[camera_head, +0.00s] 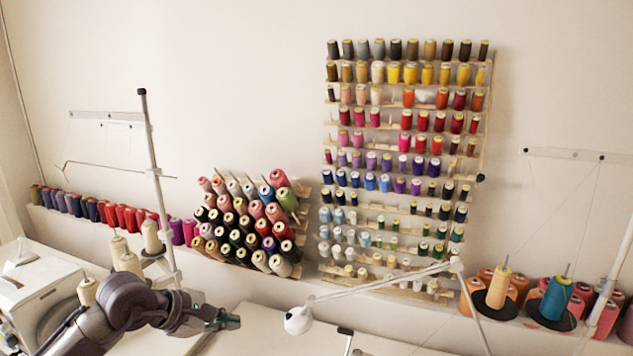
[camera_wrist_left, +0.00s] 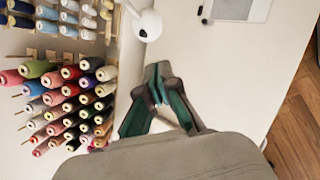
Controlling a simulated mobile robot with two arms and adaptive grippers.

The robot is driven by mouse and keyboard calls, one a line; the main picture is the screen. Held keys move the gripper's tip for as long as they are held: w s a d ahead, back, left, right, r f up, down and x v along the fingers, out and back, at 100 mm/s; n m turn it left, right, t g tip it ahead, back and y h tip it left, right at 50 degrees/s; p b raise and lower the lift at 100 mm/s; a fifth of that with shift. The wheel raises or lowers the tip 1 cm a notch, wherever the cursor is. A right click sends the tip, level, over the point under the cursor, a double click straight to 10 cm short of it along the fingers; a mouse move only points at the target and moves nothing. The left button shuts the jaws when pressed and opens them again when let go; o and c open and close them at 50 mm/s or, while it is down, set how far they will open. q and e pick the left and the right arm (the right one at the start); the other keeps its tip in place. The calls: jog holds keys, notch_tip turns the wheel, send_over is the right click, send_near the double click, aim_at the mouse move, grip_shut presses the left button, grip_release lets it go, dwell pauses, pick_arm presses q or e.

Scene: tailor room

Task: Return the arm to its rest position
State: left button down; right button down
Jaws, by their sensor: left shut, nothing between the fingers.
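My left arm comes in from the lower left in the head view. Its gripper (camera_head: 232,321) is held in front of the white table (camera_head: 262,335), pointing right. In the left wrist view the green-padded fingers (camera_wrist_left: 157,72) come together at their tips, with nothing between them. The white table (camera_wrist_left: 215,75) shows beyond the fingers in that view. My right arm is not in view.
A white lamp (camera_head: 298,320) on a jointed arm is right of my gripper. A slanted rack of thread cones (camera_head: 245,222) and a tall spool rack (camera_head: 400,165) are behind. A white sewing machine (camera_head: 35,295) and thread stand (camera_head: 152,180) are at left. Cones (camera_head: 555,298) sit at right.

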pick_arm(q)
jog(key=s+d+r+n+t+h, duration=0.55)
jog(key=d+r+n+h, duration=0.4)
jog(key=d+h, duration=0.2)
jog(key=a+n+t+y, duration=0.9)
jog(key=n+y, duration=0.2)
jog(key=n, duration=1)
jog(key=s+a+f+n+g+y, duration=0.2)
jog(key=a+f+n+g+y, duration=0.1)
jog(key=a+f+n+y, duration=0.65)
jog(key=s+f+n+g, duration=0.5)
jog(key=s+f+n, duration=0.2)
jog(key=f, duration=0.2)
jog(key=s+d+f+n+g+h, duration=0.1)
jog(key=s+d+f+n+g, duration=0.1)
jog(key=s+f+g, duration=0.5)
jog(key=s+d+f+n+g+h, duration=0.2)
jog(key=s+f+n, duration=0.15)
jog(key=s, duration=0.65)
jog(key=s+f+g, duration=0.2)
jog(key=s+f, duration=0.1)
jog(key=f, duration=2.6)
jog(key=s+a+f+m+g, duration=0.1)
jog(key=s+a+f, duration=0.2)
jog(key=s+f, duration=1.1)
jog(key=shift+s+y, duration=0.3)
jog(key=shift+s, duration=0.55)
